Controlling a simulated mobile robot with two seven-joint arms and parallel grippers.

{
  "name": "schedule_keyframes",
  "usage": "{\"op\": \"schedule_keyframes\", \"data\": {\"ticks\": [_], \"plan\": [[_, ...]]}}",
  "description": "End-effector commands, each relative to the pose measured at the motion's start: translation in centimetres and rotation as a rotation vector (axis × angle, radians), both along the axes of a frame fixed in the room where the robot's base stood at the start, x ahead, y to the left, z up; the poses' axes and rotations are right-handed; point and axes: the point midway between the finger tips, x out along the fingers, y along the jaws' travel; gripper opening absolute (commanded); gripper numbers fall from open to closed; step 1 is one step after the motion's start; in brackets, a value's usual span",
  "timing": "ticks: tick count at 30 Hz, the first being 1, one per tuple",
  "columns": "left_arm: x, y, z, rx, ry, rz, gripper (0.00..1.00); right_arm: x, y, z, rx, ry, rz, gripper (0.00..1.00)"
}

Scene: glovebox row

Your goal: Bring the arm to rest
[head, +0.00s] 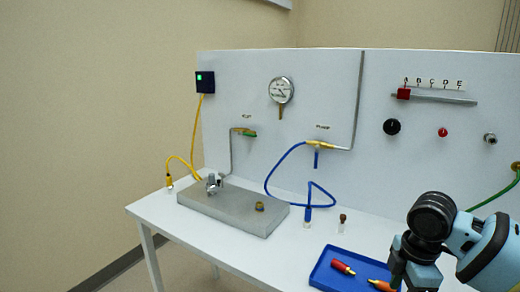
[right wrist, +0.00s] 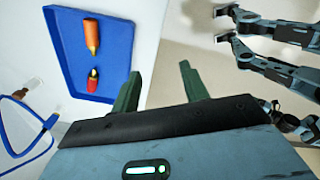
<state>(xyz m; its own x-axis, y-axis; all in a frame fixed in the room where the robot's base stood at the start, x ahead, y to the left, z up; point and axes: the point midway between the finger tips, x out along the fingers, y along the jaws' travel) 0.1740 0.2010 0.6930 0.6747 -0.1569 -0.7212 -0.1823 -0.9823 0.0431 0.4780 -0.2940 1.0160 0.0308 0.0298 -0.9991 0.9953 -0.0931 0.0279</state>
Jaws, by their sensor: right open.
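My right arm (head: 465,245) comes in from the right edge of the head view, its hand low over the front right of the table. In the right wrist view my right gripper (right wrist: 160,87) is open, with its two green fingers apart and nothing between them. A blue tray (head: 325,272) lies close to the hand in the head view. It holds a red connector (head: 342,267) and an orange one (head: 381,285). The tray also shows beyond the fingers in the right wrist view (right wrist: 72,45). My left gripper is not identifiable in either view.
A white table (head: 160,218) stands before a white panel (head: 330,85) with a gauge (head: 280,90), knobs and a red slider (head: 404,94). A grey block (head: 232,208), blue hose (head: 288,155), yellow cable (head: 195,120) and small vial (head: 342,223) are left of my arm. A green hose (head: 495,197) hangs behind it.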

Motion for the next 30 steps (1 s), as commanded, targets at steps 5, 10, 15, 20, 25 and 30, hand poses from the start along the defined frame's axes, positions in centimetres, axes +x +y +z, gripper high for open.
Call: {"op": "schedule_keyframes", "data": {"ticks": [5, 10, 15, 20, 25, 30], "plan": [[-0.1, 0.0, 0.0, 0.001, 0.001, -0.001, 0.82, 0.1, 2.9, -4.0, 0.069, -0.035, -0.031, 0.45], [0.4, 0.1, 0.3, 0.001, -0.010, -0.001, 0.82, -0.4, 6.2, -8.3, 0.161, -0.078, -0.084, 0.45], [0.2, 0.1, 0.4, 0.001, -0.007, -0.001, 0.82, -1.7, 10.3, -13.4, 0.292, -0.129, -0.181, 0.45], [0.2, 0.1, 0.5, 0.003, -0.009, -0.001, 0.82, -3.6, 13.3, -17.4, 0.416, -0.173, -0.304, 0.45], [0.3, 0.1, 0.6, 0.003, -0.012, -0.002, 0.82, -6.2, 15.5, -21.0, 0.536, -0.216, -0.456, 0.45], [0.4, 0.1, 0.7, 0.004, -0.015, -0.002, 0.82, -9.5, 16.3, -24.1, 0.627, -0.259, -0.630, 0.45]]}}
